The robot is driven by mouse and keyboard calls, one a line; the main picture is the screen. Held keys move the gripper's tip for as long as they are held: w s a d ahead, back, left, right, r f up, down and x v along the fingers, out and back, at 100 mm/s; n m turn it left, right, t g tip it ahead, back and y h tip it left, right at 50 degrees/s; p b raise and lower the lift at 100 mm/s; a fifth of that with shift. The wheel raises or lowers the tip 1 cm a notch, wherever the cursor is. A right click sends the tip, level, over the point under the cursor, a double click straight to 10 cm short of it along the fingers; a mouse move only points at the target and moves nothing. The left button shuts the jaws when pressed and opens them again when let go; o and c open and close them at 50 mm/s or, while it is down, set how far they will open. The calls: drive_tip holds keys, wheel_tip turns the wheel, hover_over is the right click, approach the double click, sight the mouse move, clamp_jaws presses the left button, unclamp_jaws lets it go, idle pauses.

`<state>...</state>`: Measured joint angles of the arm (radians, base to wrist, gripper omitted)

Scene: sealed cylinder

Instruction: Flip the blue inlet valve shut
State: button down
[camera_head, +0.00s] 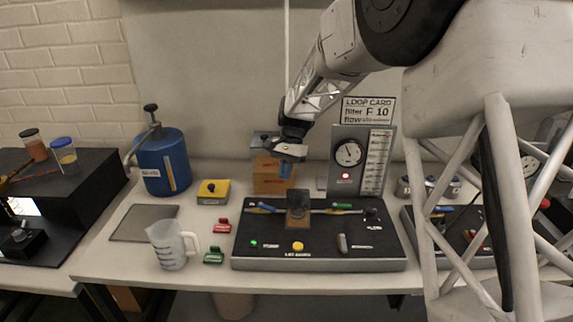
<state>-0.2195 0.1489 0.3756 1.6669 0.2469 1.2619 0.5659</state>
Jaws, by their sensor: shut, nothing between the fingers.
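The blue inlet valve handle (266,207) lies on the left part of the pipe line on the black loop board (290,266). It appears to lie roughly along the pipe, but it is small and its exact angle is hard to tell. A brown, amber-toned cylinder (298,208) stands in the middle of the line, with a green handle (342,206) on its right. My gripper (286,172) points down above and behind the board, slightly right of the blue handle and apart from it. It is shut and empty.
A gauge panel (348,158) and cardboard box (270,176) stand behind the board. A measuring jug (170,245), red tag (221,226), green tag (214,256) and yellow box (213,192) are left of it. A blue tank (162,162) stands farther left.

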sight(273, 209)
drive_tip(key=x, duration=0.5)
drive_tip(key=shift+s+f, duration=0.1)
drive_tip(key=shift+f, duration=0.1)
drive_tip(key=shift+s+a+f, duration=0.1)
drive_tip(key=shift+s+a, duration=0.2)
drive_tip(key=shift+s, duration=0.3)
drive_tip(key=shift+s+a+f, duration=0.1)
drive_tip(key=shift+s+a, duration=0.2)
drive_tip(key=shift+s, duration=0.35)
drive_tip(key=shift+s+a+r, duration=0.1)
drive_tip(key=shift+s+a, duration=0.2)
drive_tip(key=shift+s, duration=0.25)
drive_tip(key=shift+s, duration=0.8)
drive_tip(key=shift+s+a, duration=0.15)
drive_tip(key=shift+s, duration=0.55)
drive_tip(key=shift+w, duration=0.15)
drive_tip(key=shift+w+a, duration=0.15)
drive_tip(key=shift+w, duration=0.5)
